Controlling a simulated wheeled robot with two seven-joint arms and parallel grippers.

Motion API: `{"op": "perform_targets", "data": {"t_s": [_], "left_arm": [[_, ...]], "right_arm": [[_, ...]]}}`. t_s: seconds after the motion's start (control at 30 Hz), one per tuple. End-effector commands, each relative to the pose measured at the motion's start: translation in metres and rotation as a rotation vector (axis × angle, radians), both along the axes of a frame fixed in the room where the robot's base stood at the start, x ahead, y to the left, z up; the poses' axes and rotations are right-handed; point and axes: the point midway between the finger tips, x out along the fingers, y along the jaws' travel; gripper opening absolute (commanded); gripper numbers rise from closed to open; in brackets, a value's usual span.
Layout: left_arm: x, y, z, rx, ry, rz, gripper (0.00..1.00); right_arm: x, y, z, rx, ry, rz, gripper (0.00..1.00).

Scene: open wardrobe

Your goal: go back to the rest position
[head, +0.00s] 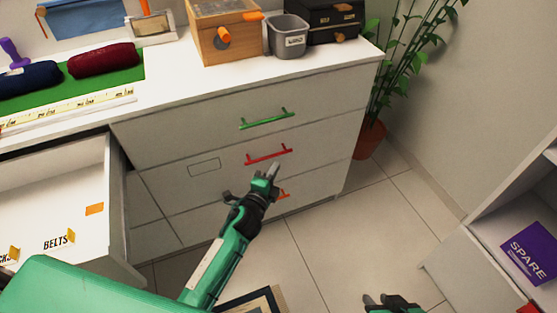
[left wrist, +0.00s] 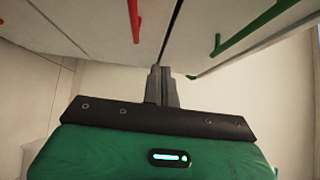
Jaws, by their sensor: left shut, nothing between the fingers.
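My left gripper (head: 274,168) is shut and empty in front of the white dresser's drawer fronts, just below the red handle (head: 268,155) in the head view. In the left wrist view its closed fingers (left wrist: 161,72) point up the picture near the drawer fronts, between a red handle and a green handle (left wrist: 245,30). I cannot tell whether it touches the dresser. My right gripper (head: 376,299) shows only partly at the bottom edge of the head view. Its two dark tips stand apart, with nothing visible between them.
An open drawer (head: 85,200) labelled BELTS juts out at the left. A wooden box (head: 225,35), grey bin (head: 288,38) and black case stand on the dresser top. A plant pot (head: 369,138) stands right of it. A shelf with a purple SPARE box (head: 530,252) is at far right. Tiled floor lies between.

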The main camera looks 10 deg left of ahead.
Motion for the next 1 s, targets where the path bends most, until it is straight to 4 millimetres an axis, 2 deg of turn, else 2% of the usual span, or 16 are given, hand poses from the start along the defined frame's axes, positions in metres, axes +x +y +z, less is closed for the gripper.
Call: {"op": "perform_targets", "data": {"t_s": [0.13, 0.77, 0.87, 0.97, 1.0], "left_arm": [[-0.008, 0.001, 0.0, 0.0, 0.0, 0.0, 0.0], [-0.014, 0.004, -0.001, -0.03, 0.016, 0.014, 0.0], [-0.032, 0.015, -0.004, -0.146, 0.081, 0.069, 0.0], [-0.066, 0.031, -0.011, -0.351, 0.202, 0.163, 0.0], [-0.084, 0.036, -0.014, -0.453, 0.265, 0.207, 0.0]], "right_arm": [[-0.001, -0.001, 0.0, -0.004, 0.008, -0.002, 0.29], [-0.001, -0.001, -0.001, -0.005, 0.01, 0.0, 0.29], [-0.001, -0.001, -0.001, -0.005, 0.01, 0.0, 0.29], [-0.001, -0.001, 0.0, -0.005, 0.009, 0.0, 0.29], [-0.001, -0.001, 0.0, -0.005, 0.009, 0.0, 0.29]]}}
